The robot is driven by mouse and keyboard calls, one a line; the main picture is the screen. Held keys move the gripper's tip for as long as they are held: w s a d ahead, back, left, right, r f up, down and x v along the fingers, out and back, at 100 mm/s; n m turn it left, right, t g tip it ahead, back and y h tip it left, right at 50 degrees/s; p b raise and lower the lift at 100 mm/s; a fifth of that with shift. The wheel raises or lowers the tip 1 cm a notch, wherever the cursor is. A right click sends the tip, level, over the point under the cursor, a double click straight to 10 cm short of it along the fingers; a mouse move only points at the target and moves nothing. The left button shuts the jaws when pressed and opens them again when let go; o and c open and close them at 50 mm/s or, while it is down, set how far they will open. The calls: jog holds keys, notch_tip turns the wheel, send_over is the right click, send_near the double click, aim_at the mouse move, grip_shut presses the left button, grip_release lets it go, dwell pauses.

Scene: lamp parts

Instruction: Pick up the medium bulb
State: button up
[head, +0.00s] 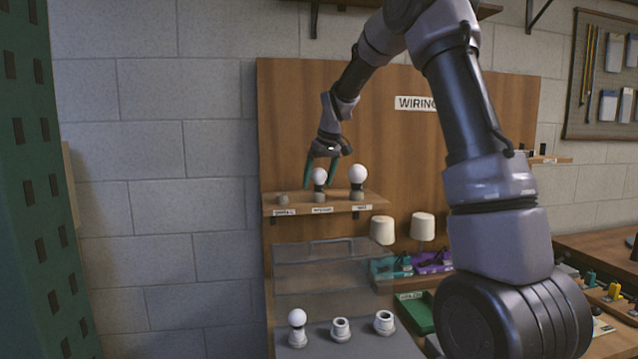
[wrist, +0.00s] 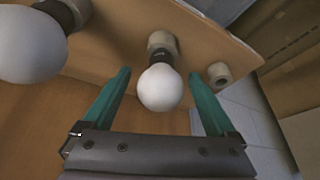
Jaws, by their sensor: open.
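The medium bulb (head: 319,175) is white and round with a dark neck. It stands upright in the middle socket of the small wooden wall shelf (head: 290,209). In the wrist view, the medium bulb (wrist: 160,88) lies between my two green fingers. My gripper (head: 320,180) is open, with one finger on each side of the bulb. Gaps show between the bulb and both fingers in the wrist view (wrist: 161,80). I cannot tell the exact depth of the fingers along the bulb.
A larger white bulb (head: 357,174) stands close on the right of the shelf; it also shows in the wrist view (wrist: 32,45). The shelf's left socket (head: 282,197) is empty. Below, a grey bench holds a small bulb (head: 297,318) and two empty sockets (head: 341,329).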

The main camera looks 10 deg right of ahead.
jog(key=shift+x, duration=1.25)
jog(key=shift+s, duration=0.1)
jog(key=c, duration=1.2)
jog(key=shift+r, duration=0.1)
